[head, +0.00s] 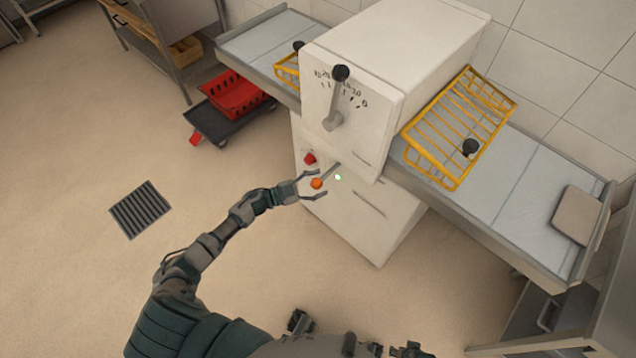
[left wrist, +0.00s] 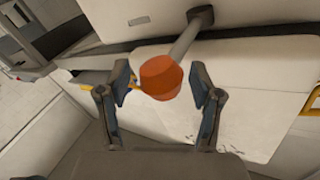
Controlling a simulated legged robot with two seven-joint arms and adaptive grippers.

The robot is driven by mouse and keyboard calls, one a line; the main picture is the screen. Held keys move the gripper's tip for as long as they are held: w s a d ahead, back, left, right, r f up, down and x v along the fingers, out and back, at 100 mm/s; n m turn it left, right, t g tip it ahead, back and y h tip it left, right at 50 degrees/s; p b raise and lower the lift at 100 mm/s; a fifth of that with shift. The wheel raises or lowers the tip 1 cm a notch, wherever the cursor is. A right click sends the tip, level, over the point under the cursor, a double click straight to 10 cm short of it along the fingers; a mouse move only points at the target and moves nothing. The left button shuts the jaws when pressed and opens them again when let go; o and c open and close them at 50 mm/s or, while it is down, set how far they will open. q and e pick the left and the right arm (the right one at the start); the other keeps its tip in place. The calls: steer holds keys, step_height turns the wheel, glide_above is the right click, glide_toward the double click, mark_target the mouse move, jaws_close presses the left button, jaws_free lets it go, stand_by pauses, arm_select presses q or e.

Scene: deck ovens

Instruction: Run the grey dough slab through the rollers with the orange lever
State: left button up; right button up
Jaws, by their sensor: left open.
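The orange lever knob (head: 316,183) sits on a short metal rod at the front of the white dough sheeter (head: 380,60). My left gripper (head: 312,186) is open with its fingers on either side of the knob. In the left wrist view the orange knob (left wrist: 161,77) lies between the two open fingertips, with no visible contact. The grey dough slab (head: 577,214) lies flat at the far end of the right-hand belt (head: 500,180). The rollers are hidden inside the housing.
Yellow wire guards (head: 458,128) stand over the belts beside the housing. A red button (head: 310,158) and a green light (head: 338,177) are near the lever. A red crate (head: 234,94) on a dark dolly stands left. A floor drain (head: 140,209) lies in open floor.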

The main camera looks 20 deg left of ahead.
arm_select(q)
steer(key=v, duration=1.1)
steer(key=shift+s+a, duration=0.25)
arm_select(e)
steer(key=shift+a, duration=0.1)
